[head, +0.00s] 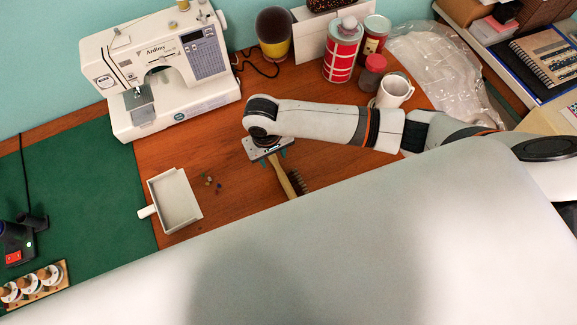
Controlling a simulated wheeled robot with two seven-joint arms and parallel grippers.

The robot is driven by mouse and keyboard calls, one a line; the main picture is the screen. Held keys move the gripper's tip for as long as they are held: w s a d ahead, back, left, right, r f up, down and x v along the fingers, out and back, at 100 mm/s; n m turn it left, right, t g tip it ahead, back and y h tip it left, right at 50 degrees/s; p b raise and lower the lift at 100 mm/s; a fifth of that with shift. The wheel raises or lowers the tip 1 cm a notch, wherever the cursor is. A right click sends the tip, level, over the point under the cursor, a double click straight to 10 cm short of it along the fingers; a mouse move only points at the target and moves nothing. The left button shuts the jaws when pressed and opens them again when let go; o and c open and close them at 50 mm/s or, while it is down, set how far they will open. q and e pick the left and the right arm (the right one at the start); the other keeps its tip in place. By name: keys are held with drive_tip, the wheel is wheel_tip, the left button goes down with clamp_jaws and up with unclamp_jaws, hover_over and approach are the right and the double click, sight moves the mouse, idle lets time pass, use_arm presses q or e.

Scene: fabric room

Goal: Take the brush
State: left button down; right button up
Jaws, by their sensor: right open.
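A brush (295,183) with a light wooden handle and dark bristles lies on the brown wooden table. Its lower end is near the edge of my own pale body, which covers the front of the view. My right gripper (270,157) comes in from the right and points down over the upper end of the brush handle. Its fingers are open, one on each side of the handle as seen from above. I cannot tell whether they touch it. My left gripper is not in view.
A white dustpan (175,200) and small crumbs (209,181) lie left of the brush. A sewing machine (160,75) stands behind. A red-white can (342,50), a red-lidded jar (372,72) and a white mug (394,91) stand behind my right arm. A green mat (75,190) covers the left.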

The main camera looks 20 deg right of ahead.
sight(277, 166)
drive_tip(key=f, duration=0.4)
drive_tip(key=shift+s+d+f, duration=0.1)
drive_tip(key=shift+s+d, duration=0.15)
drive_tip(key=shift+d, duration=0.1)
drive_tip(key=shift+c, duration=0.6)
clamp_jaws()
